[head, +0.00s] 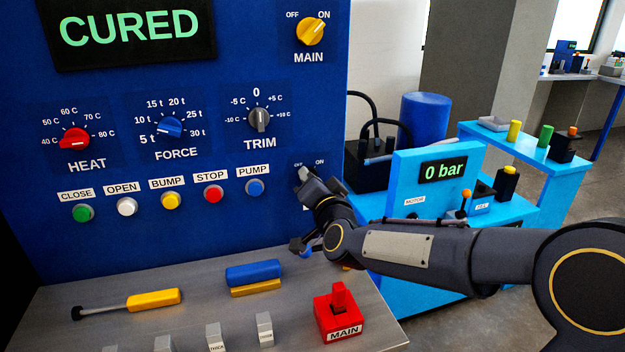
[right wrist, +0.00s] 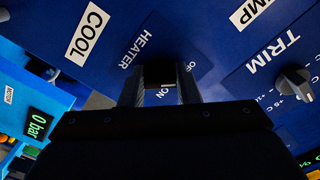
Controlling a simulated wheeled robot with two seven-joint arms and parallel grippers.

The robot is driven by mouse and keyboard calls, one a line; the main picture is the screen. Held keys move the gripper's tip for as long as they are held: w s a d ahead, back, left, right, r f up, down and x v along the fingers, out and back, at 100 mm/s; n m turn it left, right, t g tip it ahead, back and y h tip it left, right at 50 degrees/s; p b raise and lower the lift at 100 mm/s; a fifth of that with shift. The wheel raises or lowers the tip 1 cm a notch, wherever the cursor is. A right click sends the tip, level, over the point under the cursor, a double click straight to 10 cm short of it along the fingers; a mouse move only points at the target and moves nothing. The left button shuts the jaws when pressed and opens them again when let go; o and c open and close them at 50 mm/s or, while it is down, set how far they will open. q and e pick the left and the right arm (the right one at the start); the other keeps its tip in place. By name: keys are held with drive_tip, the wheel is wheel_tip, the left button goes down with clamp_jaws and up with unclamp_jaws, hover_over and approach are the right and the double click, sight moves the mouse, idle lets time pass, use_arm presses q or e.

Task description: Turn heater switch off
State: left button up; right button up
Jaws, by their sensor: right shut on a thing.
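The heater switch (right wrist: 158,74) is a dark knob on the blue panel, under the HEATER label in the right wrist view, with OFF and ON marks at its sides. My right gripper (right wrist: 160,92) has its two fingers on either side of the knob and is shut on it. In the head view my right gripper (head: 309,188) reaches the panel's lower right corner from the right and covers most of the switch and its label; only the OFF and ON marks show above. Which mark the knob points to cannot be told. My left gripper is not in view.
On the blue panel (head: 190,240) are the HEAT dial (head: 75,139), FORCE dial (head: 169,128), TRIM dial (head: 259,120) and yellow MAIN knob (head: 310,32). Several push buttons sit below. A red MAIN switch (head: 337,316) stands on the grey ledge under my forearm. A light-blue pump unit is right.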

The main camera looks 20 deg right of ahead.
drive_tip(key=shift+f, duration=0.1)
idle(0.4)
drive_tip(key=o, duration=1)
drive_tip(key=shift+s, duration=0.15)
drive_tip(key=s, duration=0.7)
drive_tip(key=shift+s+d, duration=0.1)
drive_tip(key=shift+s, duration=0.2)
